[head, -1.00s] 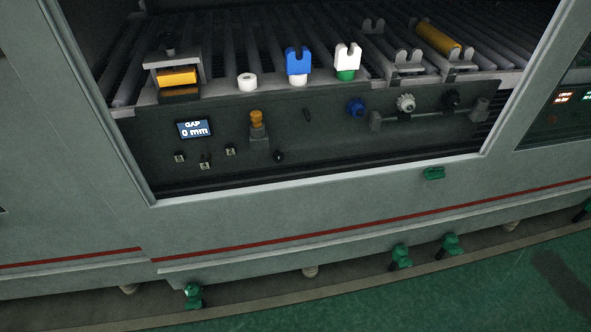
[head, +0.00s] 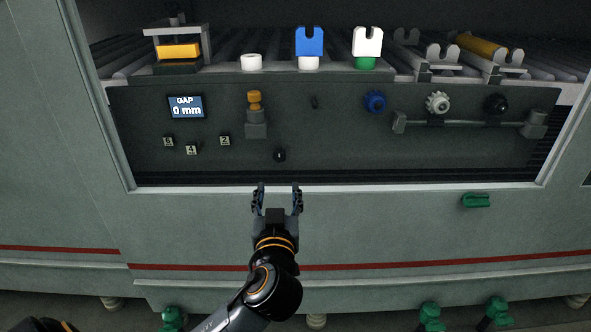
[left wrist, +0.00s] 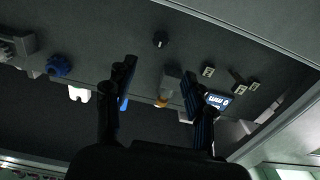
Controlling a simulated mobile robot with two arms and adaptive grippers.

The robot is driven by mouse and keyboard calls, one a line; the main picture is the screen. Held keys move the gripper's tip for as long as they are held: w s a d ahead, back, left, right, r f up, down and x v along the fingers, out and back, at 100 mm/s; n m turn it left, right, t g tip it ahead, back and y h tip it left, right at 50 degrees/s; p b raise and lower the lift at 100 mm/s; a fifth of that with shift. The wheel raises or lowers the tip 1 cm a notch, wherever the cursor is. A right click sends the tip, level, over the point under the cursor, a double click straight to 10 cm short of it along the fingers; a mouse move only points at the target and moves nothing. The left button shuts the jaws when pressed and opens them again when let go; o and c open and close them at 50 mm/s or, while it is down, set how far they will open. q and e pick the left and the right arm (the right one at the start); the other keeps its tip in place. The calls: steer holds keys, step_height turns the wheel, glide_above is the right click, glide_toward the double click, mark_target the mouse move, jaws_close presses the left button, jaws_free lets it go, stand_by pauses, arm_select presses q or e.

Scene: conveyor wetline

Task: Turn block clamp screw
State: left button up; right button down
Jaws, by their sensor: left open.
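A grey clamp frame (head: 205,42) stands at the left end of the roller bed, with an orange-yellow block (head: 178,52) inside it. A dark screw (head: 173,18) shows on top of the frame; its upper end is hard to make out against the dark. My left gripper (head: 278,196) is open and empty, fingers pointing up, in front of the lower edge of the panel opening. It is below and right of the clamp, well apart from it. In the left wrist view, the open fingers (left wrist: 157,85) show with the control panel beyond, upside down.
The panel carries a display (head: 186,107) reading 0 mm, an orange-topped fitting (head: 255,112), a black knob (head: 279,155), a blue knob (head: 375,101) and a grey rail (head: 465,123). A white ring (head: 251,62), blue fork (head: 309,42) and white fork (head: 367,42) stand along the ledge.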

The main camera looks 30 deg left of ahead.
mark_target(279, 157)
arm_select(q)
steer(key=b+x, duration=0.1)
steer(key=x, duration=1.2)
steer(key=shift+w+a, duration=0.2)
steer(key=shift+w, duration=0.1)
arm_select(e)
step_height(279, 157, up, 6)
steer(key=w+a+t+y, duration=0.1)
steer(key=w+t, duration=0.1)
steer(key=t, duration=0.1)
steer(key=shift+w+a+t, duration=0.2)
steer(key=shift+a+t, duration=0.15)
steer(key=shift+t, duration=0.05)
arm_select(q)
jaws_close()
